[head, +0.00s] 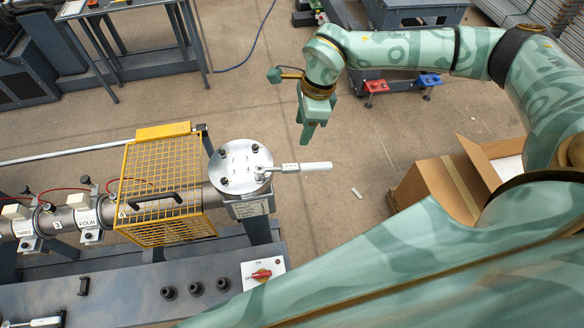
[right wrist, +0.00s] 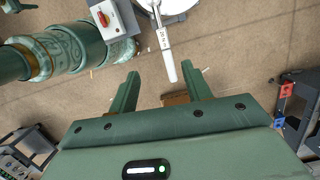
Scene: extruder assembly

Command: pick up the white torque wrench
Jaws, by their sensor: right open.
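The white torque wrench (head: 300,167) sits at the round metal end flange (head: 240,166) of the extruder, its handle pointing right in the head view. In the right wrist view the wrench (right wrist: 165,48) comes down from the top, and its handle end appears between my fingertips. My right gripper (head: 308,138) is open and empty, fingers pointing down. In the head view it appears just beyond the handle, apart from it. The right gripper's two fingers (right wrist: 160,70) are spread in the wrist view. My left gripper is not in view.
A yellow mesh guard (head: 160,188) covers the barrel left of the flange. A red switch on a white box (head: 263,272) is below it. An open cardboard box (head: 440,187) stands on the right. Bare floor (head: 345,225) lies right of the handle.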

